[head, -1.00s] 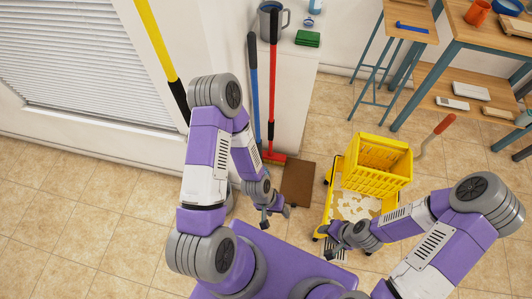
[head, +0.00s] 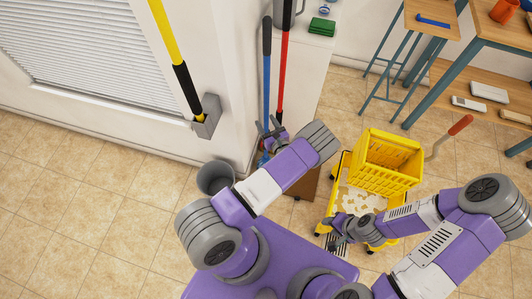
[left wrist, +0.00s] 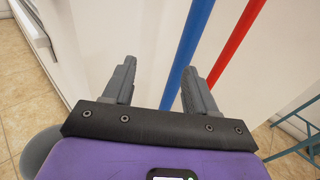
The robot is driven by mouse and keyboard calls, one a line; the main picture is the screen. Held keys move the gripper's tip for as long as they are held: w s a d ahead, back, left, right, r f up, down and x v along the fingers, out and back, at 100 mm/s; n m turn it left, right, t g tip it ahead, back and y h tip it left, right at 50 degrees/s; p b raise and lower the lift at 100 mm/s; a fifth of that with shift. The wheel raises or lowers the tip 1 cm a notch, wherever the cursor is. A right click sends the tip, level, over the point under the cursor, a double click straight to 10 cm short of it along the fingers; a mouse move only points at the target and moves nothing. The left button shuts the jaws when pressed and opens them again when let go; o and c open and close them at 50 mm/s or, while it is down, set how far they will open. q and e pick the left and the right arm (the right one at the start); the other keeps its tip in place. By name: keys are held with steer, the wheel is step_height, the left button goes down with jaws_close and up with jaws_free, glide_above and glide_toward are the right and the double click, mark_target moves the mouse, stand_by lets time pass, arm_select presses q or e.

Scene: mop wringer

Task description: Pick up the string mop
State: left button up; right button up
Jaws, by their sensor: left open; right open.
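A blue pole (head: 267,75) and a red pole (head: 283,70) lean upright by the white cabinet. In the left wrist view the blue pole (left wrist: 188,45) crosses the gap between the fingers, close to the right one; the red pole (left wrist: 232,50) is farther right. My right gripper (head: 337,233) is open beside the yellow wringer bucket (head: 381,160).
A yellow-and-black pole (head: 172,50) stands in a grey wall holder (head: 207,117). A stool (head: 402,60) and a table (head: 470,45) stand at the right. The tiled floor at left is clear.

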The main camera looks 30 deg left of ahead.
mark_target(266, 108)
arm_select(q)
steer(key=w+t, duration=0.1)
steer(key=w+r+m+t, duration=0.1)
steer(key=w, duration=0.1)
steer(key=shift+w+d+r, duration=0.1)
steer(key=shift+w+d, duration=0.05)
steer(key=shift+w, duration=0.05)
steer(key=b+x, duration=0.2)
steer(key=x, duration=0.3)
steer(key=shift+w+a+f, duration=0.15)
steer(key=shift+a+f, duration=0.05)
steer(key=shift+a, duration=0.25)
jaws_close()
